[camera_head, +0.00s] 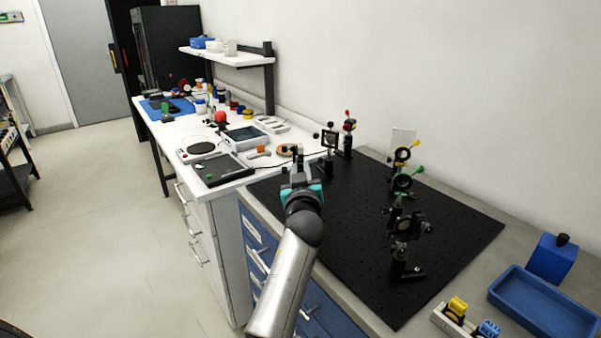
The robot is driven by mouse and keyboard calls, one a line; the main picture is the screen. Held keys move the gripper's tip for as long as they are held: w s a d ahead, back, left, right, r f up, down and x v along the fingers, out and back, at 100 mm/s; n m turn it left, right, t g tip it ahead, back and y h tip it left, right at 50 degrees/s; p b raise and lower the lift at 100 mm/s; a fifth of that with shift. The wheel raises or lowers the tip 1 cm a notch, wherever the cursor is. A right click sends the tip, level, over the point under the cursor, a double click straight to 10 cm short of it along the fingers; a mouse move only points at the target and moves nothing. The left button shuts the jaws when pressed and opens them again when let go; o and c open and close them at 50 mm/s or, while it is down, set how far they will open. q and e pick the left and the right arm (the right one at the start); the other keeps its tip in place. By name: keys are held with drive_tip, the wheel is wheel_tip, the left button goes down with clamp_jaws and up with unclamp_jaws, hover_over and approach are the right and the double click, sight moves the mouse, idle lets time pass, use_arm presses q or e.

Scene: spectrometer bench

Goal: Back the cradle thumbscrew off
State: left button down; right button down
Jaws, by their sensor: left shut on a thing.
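My left gripper (298,165) is at the middle of the view, over the corner where the white bench meets the black optical breadboard (350,270). Its arm comes up from the bottom edge. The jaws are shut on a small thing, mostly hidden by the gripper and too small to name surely. I cannot make out the cradle or its thumbscrew clearly. Several black optical mounts stand on the breadboard; one with a green knob (403,182) and one with a yellow-marked ring (402,154) are to the right of the gripper. My right gripper is not in view.
A dark flat instrument (222,174) and a balance (203,149) lie on the white bench to the left. A blue tray (545,303), a blue bottle (552,259) and a holder with yellow and blue parts (456,320) are at the right front. The breadboard's left part is mostly clear.

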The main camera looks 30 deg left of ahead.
use_arm(q)
drive_tip(key=shift+f+n+b, duration=0.1)
drive_tip(key=shift+n+b, duration=0.55)
drive_tip(key=shift+n, duration=0.55)
drive_tip(key=c, duration=0.8)
unclamp_jaws()
drive_tip(key=shift+s, duration=0.1)
